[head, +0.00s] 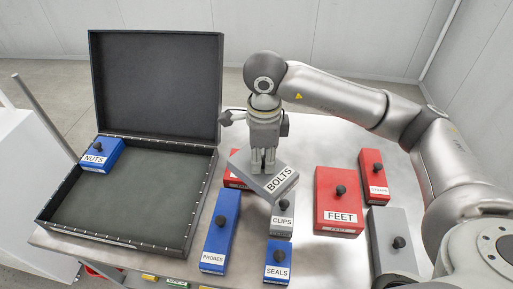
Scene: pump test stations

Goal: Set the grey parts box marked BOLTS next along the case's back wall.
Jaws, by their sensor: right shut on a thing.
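The grey parts box marked BOLTS (281,186) is in the head view, near the middle of the table. My right gripper (263,168) comes down on it from above and is shut on it, its fingers hiding the grip point. The box sits at an angle and appears raised, overlapping a red box behind it. The open black case (200,205) stands at the left, its lid (157,85) upright at the back. A blue box marked NUTS (98,155) sits in the case's back left corner. My left gripper is not in view.
Blue PROBES (218,235), grey CLIPS (281,215), blue SEALS (278,262) and red FEET (338,205) boxes stand right of the case. A partly hidden red box (233,182), another red box (374,175) and a grey box (393,235) stand nearby. The case floor right of NUTS is clear.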

